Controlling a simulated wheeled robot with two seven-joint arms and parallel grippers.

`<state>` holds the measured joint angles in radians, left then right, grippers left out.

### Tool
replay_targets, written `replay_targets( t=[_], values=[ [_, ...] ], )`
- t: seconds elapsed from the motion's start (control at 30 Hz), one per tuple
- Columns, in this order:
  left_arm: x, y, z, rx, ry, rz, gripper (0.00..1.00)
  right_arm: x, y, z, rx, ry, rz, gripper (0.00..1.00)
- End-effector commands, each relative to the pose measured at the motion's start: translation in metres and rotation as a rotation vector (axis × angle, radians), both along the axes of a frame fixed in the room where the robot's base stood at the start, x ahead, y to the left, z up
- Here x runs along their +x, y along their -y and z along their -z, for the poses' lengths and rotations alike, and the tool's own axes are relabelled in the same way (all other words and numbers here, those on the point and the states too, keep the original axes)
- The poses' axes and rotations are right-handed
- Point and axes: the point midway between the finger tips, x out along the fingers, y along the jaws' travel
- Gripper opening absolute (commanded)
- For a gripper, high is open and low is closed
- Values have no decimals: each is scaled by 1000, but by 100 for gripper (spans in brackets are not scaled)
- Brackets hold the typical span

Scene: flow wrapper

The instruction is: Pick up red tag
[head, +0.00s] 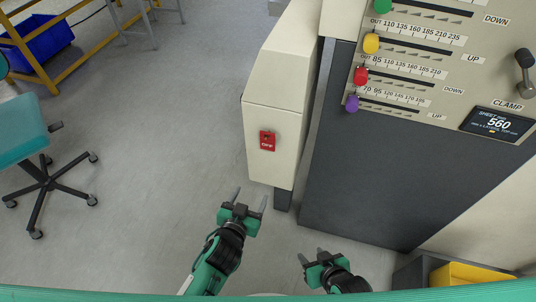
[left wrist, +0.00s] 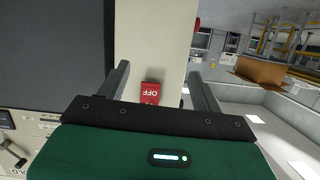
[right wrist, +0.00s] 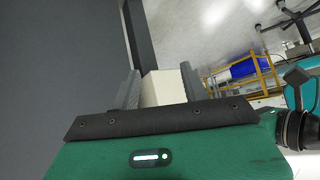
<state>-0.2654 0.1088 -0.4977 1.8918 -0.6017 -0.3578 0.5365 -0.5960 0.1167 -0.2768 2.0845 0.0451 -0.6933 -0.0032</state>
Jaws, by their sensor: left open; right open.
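The red tag (head: 267,141) hangs on the front face of the cream cabinet (head: 285,80). It also shows in the left wrist view (left wrist: 150,94), with the letters OFF upside down, between my two fingers and partly hidden by the gripper body. My left gripper (head: 250,198) is open and empty, below and a little left of the tag in the head view, apart from it. My right gripper (head: 309,256) is open and empty, lower and to the right, in front of the dark grey panel (head: 350,170). The tag is not visible in the right wrist view.
A control panel with coloured slider knobs (head: 371,43), a lever (head: 524,70) and a display (head: 497,124) is at upper right. A yellow bin (head: 470,274) is at lower right. A teal chair (head: 22,135) stands at left. The floor between chair and cabinet is clear.

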Motion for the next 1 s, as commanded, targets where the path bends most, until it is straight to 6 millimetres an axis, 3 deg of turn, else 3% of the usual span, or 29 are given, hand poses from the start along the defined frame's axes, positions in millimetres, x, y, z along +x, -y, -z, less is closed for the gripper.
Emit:
replay_targets(
  t=[0.1, 0.3, 0.47, 1.0],
  values=[
    [-1, 9, -44, -63, 117, 1, 66, 1, -4, -32, 35, 67, -4, 45],
    [-9, 11, -95, -126, 218, -1, 66, -1, -6, -74, 66, 124, -8, 45],
    [-3, 14, -106, -136, 239, -2, 66, -2, -6, -84, 72, 135, -8, 45],
    [66, 36, -106, -135, 236, -2, 66, -1, -11, -84, 89, 164, -11, 45]
  ],
)
